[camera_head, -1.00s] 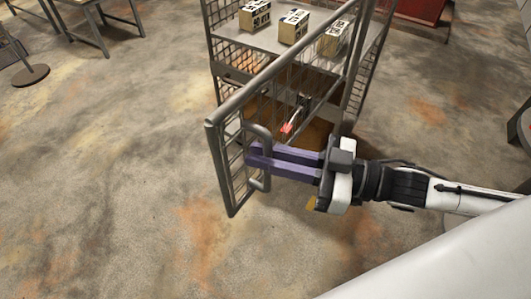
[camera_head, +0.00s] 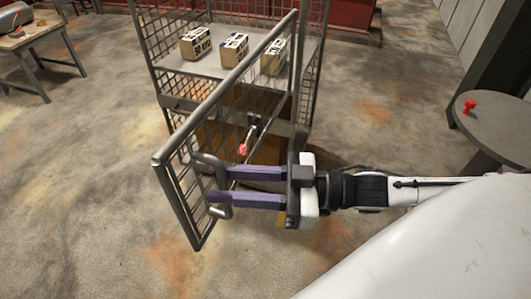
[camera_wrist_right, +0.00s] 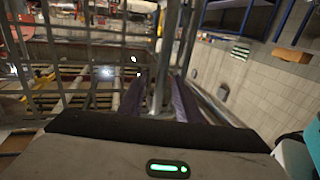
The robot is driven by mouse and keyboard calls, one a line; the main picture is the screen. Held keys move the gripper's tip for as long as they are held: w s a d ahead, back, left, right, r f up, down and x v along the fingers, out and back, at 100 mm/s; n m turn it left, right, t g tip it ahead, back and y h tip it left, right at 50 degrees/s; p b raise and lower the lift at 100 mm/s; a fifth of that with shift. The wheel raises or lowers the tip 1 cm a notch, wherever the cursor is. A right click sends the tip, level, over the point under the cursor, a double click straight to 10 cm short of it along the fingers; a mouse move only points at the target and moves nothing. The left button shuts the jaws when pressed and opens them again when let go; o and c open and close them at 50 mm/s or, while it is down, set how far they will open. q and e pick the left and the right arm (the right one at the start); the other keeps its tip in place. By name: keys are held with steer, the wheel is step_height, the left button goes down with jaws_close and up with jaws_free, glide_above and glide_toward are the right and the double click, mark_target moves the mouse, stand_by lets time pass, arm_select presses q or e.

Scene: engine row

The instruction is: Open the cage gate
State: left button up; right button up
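The cage gate (camera_head: 228,118) is a grey mesh panel, swung out from the cage (camera_head: 150,50) and standing ajar, its free edge toward the lower left. A curved handle (camera_head: 198,160) sits near that free edge. My right gripper (camera_head: 222,186) is at the handle, its two purple fingers spread apart with a clear gap. The fingertips overlap the handle in the picture; contact cannot be told. The right wrist view shows the fingers (camera_wrist_right: 168,98) close to a vertical bar, with mesh to the left. My left gripper is not in view.
Inside the cage, a shelf holds three labelled boxes (camera_head: 235,49). A red-tipped latch (camera_head: 243,148) shows behind the gate mesh. A round table (camera_head: 495,125) with a red object stands at right, and another table (camera_head: 35,38) at far left. The floor at left is clear.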

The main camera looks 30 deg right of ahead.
steer(key=p+v, duration=0.1)
steer(key=v, duration=0.8)
stand_by(0.4)
stand_by(0.4)
